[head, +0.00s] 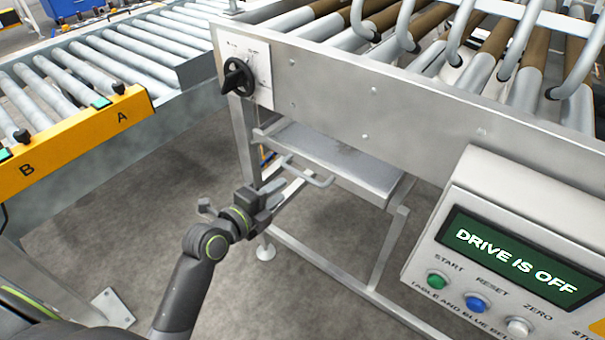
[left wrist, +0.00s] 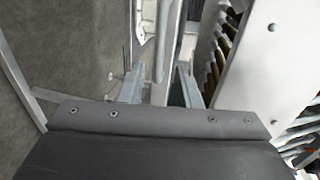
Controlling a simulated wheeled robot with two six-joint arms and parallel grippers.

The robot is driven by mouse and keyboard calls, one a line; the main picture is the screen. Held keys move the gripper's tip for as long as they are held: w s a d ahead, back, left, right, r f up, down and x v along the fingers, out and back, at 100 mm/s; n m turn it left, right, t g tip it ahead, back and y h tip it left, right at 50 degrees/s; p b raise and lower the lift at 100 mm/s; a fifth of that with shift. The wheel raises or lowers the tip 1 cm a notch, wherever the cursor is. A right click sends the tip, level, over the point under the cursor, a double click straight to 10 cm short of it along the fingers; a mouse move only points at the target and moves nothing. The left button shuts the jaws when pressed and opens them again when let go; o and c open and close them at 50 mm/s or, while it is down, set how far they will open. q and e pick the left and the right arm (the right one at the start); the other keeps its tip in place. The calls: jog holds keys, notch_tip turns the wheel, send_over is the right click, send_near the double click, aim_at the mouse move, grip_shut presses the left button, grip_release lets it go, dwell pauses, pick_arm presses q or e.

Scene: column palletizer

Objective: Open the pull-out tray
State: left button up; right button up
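The pull-out tray (head: 335,163) is a grey metal box under the machine's side panel, with a bent bar handle (head: 322,182) at its front. It appears pushed in beneath the frame. My left gripper (head: 274,194) is just left of the handle, pointing toward it. In the left wrist view its two fingers (left wrist: 160,88) stand apart, with a gap between them. Pale metal bars run past the fingertips there; I cannot tell whether one of them is the handle or lies between the fingers. My right gripper is not in view.
A black rotary switch (head: 238,77) sits on the panel above the tray. A control box (head: 510,240) reading "DRIVE IS OFF" stands at right. A roller conveyor (head: 100,60) with a yellow rail (head: 75,140) is at left. Frame legs (head: 245,145) flank the tray; floor below is mostly clear.

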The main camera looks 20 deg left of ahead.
aim_at(302, 173)
pick_arm(q)
jog(key=x, duration=1)
jog(key=shift+c, duration=0.4)
grip_shut()
